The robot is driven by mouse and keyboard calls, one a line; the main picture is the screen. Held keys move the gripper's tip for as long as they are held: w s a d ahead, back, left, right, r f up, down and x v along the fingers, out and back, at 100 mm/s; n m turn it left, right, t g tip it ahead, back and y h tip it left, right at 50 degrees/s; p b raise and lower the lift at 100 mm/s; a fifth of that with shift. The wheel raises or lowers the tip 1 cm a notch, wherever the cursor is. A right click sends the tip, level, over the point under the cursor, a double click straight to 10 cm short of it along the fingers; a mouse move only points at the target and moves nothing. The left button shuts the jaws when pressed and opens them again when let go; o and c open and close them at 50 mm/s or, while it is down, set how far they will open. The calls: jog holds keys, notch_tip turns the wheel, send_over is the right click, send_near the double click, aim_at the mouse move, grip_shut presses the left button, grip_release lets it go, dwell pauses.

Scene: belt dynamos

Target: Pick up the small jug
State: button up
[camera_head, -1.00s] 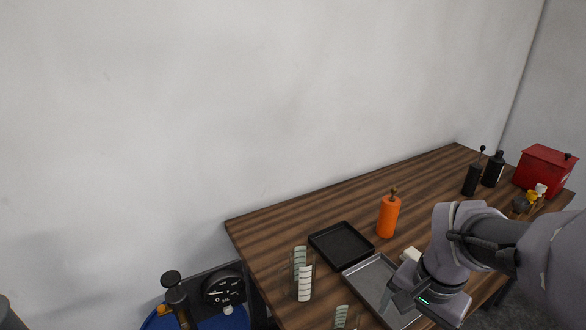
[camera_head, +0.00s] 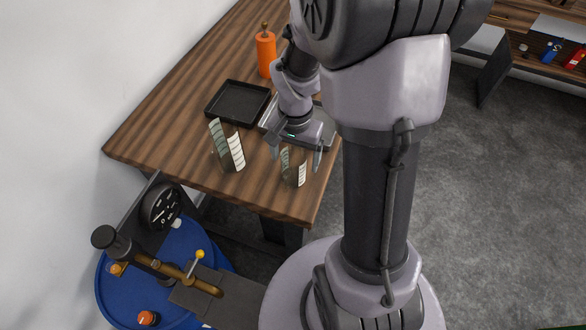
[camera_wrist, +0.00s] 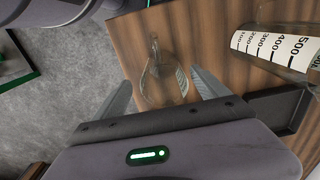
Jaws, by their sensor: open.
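The small jug (camera_head: 299,179) is clear with white graduated markings and stands upright near the near corner of the wooden table. My gripper (camera_head: 296,158) is above it, with its fingers pointing down, one on each side. In the wrist view the clear jug (camera_wrist: 158,72) shows between the two spread fingers of my gripper (camera_wrist: 163,88), with bare gaps at both sides. The jaws are open and hold nothing.
A larger graduated jug (camera_head: 226,148) stands to the left; it also shows in the wrist view (camera_wrist: 275,50). A black tray (camera_head: 238,102), a grey metal tray (camera_head: 327,131) and an orange bottle (camera_head: 265,55) are behind. The table's edge (camera_head: 265,213) is close in front.

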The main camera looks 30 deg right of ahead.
jog(key=f, duration=0.1)
jog(key=f+b, duration=0.1)
jog(key=f, duration=0.1)
jog(key=f+b, duration=0.1)
jog(key=shift+w+f, duration=0.3)
jog(key=shift+f, duration=0.1)
jog(key=shift+a+r, duration=0.1)
jog(key=shift+r, duration=0.05)
jog(key=c, duration=1.6)
jog(key=shift+c, duration=0.2)
jog(key=shift+r, duration=0.15)
